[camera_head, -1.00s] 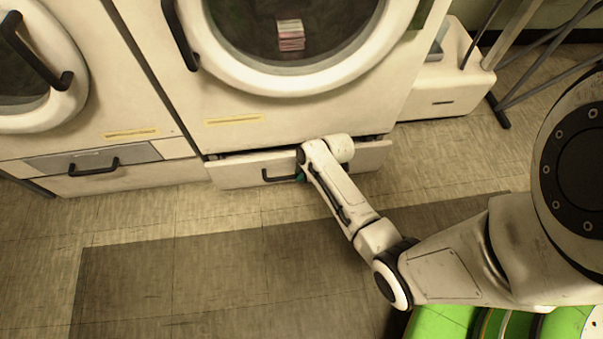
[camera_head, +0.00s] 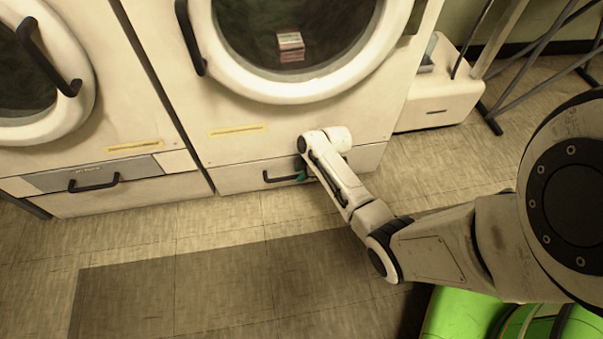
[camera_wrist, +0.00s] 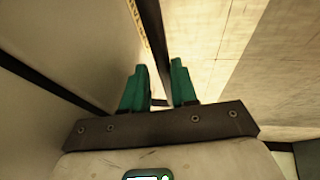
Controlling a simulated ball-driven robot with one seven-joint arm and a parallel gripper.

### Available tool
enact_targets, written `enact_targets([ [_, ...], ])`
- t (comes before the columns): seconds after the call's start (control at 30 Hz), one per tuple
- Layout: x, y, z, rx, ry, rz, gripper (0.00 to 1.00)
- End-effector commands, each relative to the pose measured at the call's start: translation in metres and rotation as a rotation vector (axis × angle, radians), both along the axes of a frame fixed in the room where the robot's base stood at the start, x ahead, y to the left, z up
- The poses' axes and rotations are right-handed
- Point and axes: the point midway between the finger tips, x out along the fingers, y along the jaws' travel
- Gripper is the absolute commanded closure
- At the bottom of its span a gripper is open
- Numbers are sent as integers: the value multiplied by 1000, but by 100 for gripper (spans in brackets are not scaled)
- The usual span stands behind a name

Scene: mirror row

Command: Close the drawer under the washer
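The drawer (camera_head: 236,181) under the middle washer (camera_head: 240,150) has a pale front with a dark bar handle (camera_head: 277,178). Its front now looks flush with the washer body, with only a thin seam above it. My gripper (camera_head: 303,174) is low at the drawer front, by the right end of the handle, and is partly hidden by my wrist. In the wrist view its two green fingers (camera_wrist: 159,82) stand apart, with a dark strip showing between and beyond them. I cannot tell whether they touch the handle.
A second washer (camera_head: 110,125) with its own shut drawer (camera_head: 130,192) stands at the left. A white box-like unit (camera_head: 440,95) and a metal rack (camera_head: 545,60) stand at the right. A dark mat (camera_head: 200,290) lies on the open floor in front.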

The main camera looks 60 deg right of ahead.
Motion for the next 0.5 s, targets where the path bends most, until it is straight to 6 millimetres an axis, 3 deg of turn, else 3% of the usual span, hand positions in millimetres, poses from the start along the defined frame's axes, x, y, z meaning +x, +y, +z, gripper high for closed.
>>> enact_targets([
  [0.13, 0, 0, 1, 1, 0, 1, 58],
  [0.5, -3, 0, 12, 3, 0, 1, 58],
])
